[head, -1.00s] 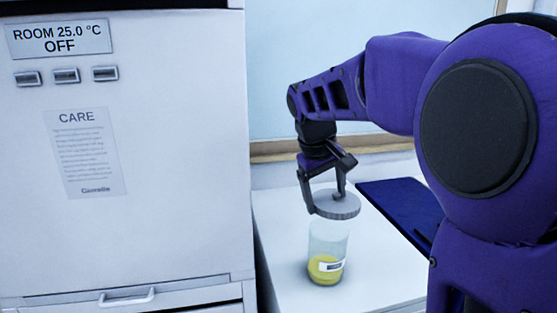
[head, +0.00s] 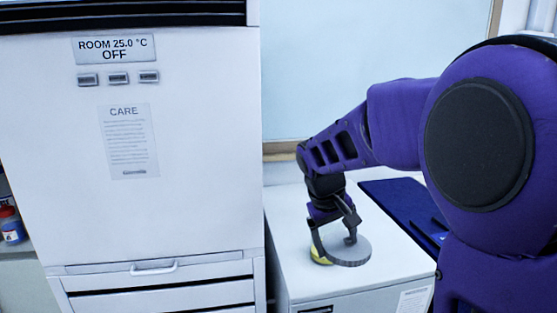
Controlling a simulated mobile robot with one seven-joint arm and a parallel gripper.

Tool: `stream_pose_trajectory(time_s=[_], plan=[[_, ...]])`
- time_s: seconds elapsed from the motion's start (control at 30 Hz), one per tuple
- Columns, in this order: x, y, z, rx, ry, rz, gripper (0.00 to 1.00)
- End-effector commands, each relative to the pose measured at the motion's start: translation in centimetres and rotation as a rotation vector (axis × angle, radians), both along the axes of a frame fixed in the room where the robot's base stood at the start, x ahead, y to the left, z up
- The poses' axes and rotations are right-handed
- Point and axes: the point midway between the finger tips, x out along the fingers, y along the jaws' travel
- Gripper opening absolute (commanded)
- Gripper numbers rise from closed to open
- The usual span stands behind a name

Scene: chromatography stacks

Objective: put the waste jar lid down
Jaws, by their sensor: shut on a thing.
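My gripper (head: 334,250) is shut on the waste jar lid (head: 355,252), a round flat grey disc. The lid is low over the white bench top, and I cannot tell whether it touches the surface. The waste jar (head: 319,255) is almost wholly hidden behind the lid and gripper. Only a patch of its yellow contents shows at the lid's left edge.
A dark blue mat (head: 405,212) lies on the bench (head: 292,240), right of the lid. A tall white cabinet (head: 200,130) stands close on the left. Bare bench shows left of and in front of the lid.

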Motion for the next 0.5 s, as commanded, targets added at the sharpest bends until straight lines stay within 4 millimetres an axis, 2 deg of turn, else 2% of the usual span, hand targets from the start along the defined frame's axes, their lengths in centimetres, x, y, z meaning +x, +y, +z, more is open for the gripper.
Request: stream_pose_trajectory(time_s=[0.03, 0.2, 0.3, 0.5], plan=[[-0.9, -0.1, -2.8, -0.003, 0.014, -0.03, 0.33], [-3.0, -0.8, -11.1, -0.004, 0.014, -0.152, 0.33], [-4.1, -1.1, -15.1, -0.004, 0.011, -0.211, 0.33], [-5.2, -1.4, -20.0, -0.003, 0.007, -0.287, 0.33]])
